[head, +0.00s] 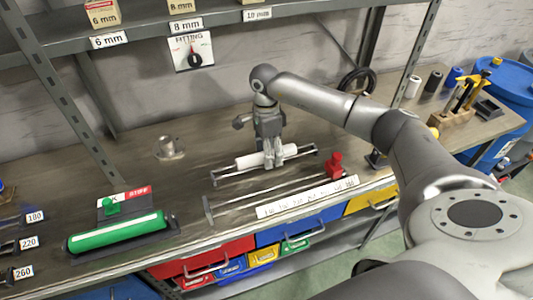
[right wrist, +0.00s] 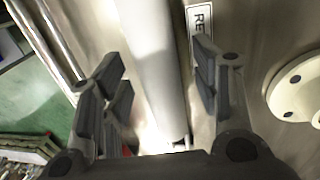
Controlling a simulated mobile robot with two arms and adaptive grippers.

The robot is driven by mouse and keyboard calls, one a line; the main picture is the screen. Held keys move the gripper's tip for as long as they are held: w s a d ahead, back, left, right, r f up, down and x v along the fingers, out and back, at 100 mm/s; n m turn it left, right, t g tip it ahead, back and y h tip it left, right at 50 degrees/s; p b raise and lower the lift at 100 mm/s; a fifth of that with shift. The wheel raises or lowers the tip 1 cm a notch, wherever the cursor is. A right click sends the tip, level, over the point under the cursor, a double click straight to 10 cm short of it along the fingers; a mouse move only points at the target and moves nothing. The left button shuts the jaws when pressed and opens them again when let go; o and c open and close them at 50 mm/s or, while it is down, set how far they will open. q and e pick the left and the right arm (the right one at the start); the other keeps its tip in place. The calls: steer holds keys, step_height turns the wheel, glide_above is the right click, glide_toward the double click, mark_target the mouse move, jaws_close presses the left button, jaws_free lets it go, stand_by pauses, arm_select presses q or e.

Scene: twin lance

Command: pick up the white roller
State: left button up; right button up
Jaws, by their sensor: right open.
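The white roller (head: 246,161) lies on a metal rack on the workbench in the head view. My right gripper (head: 272,158) reaches down over it from above. In the right wrist view the white roller (right wrist: 152,65) runs lengthwise between the spread fingers of my right gripper (right wrist: 160,92). Gaps show between the fingers and the roller, so the gripper is open. In the head view the gripper hides part of the roller. My left gripper is in neither view.
A green roller (head: 117,235) lies on a dark holder at the left. A red block (head: 335,163) stands right of the rack. A numbered strip (head: 305,197) lies at the bench's front. A metal flanged part (head: 170,149) stands behind. A shelf (head: 150,42) overhangs the bench.

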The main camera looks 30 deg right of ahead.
steer(key=c, duration=0.5)
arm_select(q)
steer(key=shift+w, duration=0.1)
arm_select(e)
jaws_close()
steer(key=shift+r, duration=0.15)
